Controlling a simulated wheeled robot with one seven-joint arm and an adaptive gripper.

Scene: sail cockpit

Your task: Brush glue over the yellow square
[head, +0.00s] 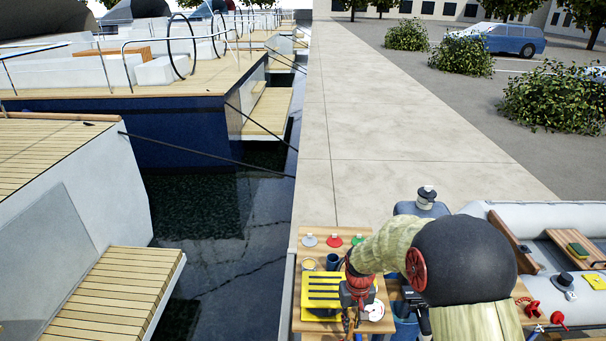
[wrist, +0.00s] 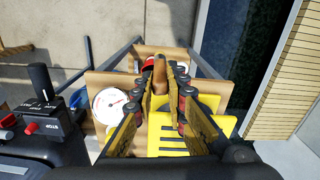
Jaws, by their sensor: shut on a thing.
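My gripper (wrist: 161,86) is over the wooden work table (head: 310,240) and is shut on a brown wooden handle (wrist: 160,72), which appears to be the brush. Its bristles are hidden. My gripper also shows in the head view (head: 357,303), above the right side of a yellow tray with dark slots (head: 321,283). A small open pot with yellowish contents (head: 309,264) stands behind the tray, possibly the glue. A small yellow patch (head: 596,281) lies far right on the grey inflatable boat (head: 480,209), well away from my gripper. I cannot tell whether it bears glue.
A dark blue cup (head: 333,262) stands beside the pot. A white round dial (wrist: 110,105) is left of my gripper in the wrist view. Red-handled items (head: 558,318) lie near the boat. Open quay (head: 400,120) stretches beyond.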

